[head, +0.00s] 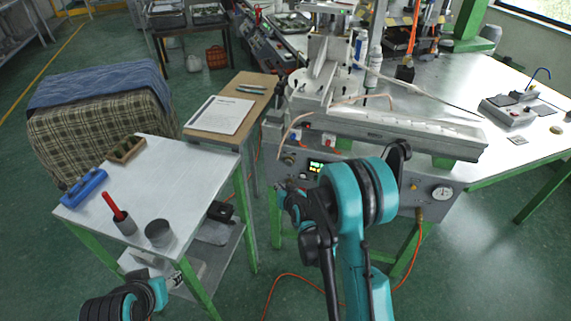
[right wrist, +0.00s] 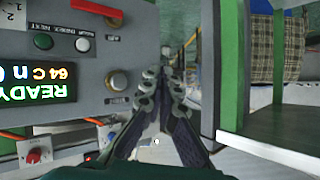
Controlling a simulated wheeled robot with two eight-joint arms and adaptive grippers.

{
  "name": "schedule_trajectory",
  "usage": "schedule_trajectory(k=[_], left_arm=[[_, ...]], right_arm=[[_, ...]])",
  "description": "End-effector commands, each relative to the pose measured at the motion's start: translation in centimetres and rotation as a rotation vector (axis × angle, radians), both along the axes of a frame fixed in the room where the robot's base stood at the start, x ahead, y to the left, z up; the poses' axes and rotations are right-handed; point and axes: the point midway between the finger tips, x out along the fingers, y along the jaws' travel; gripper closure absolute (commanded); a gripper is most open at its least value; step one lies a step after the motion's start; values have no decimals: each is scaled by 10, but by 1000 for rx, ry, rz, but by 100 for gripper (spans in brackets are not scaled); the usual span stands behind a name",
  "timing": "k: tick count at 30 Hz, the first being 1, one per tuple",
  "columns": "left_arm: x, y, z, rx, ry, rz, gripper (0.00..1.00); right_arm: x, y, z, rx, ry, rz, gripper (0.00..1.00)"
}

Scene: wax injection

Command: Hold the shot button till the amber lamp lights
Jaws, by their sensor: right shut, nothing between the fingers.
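The control panel is on the front of the grey wax machine (head: 380,185); its lit display (head: 316,168) reads READY in the right wrist view (right wrist: 40,82), upside down. That view also shows a dark green round button (right wrist: 43,41), a white round button or lens (right wrist: 82,45) and a brass-ringed round knob or button (right wrist: 117,80). I cannot tell which is the shot button. No amber lamp is clearly lit. My right gripper (right wrist: 165,78) is shut and empty beside the panel's edge, apart from the buttons. In the head view my left gripper (head: 145,277) is at the lower left, fingers unclear.
A white side table (head: 150,185) holds a blue block (head: 84,188), a grey cup with a red-handled tool (head: 113,206) and another grey cup (head: 159,233). A clipboard (head: 220,115) lies behind. Green table legs (right wrist: 233,70) stand close to my right gripper. An orange hose (head: 290,277) crosses the floor.

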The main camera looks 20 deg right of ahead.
Motion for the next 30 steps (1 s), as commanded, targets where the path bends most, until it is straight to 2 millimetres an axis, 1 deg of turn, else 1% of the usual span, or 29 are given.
schedule_trajectory(k=[7, 11, 14, 24, 30], left_arm=[[0, 0, 0, 0, 0, 0, 50], [0, 0, 0, 0, 0, 0, 50], [0, 0, 0, 0, 0, 0, 50], [0, 0, 0, 0, 0, 0, 50], [0, 0, 0, 0, 0, 0, 50]], right_arm=[[0, 0, 0, 0, 0, 0, 100], [4, -3, 0, 0, 0, -1, 100], [12, -8, 0, 0, 0, -2, 100], [52, -34, 1, 0, -2, -3, 100], [68, -45, 0, 0, 0, -1, 100]])
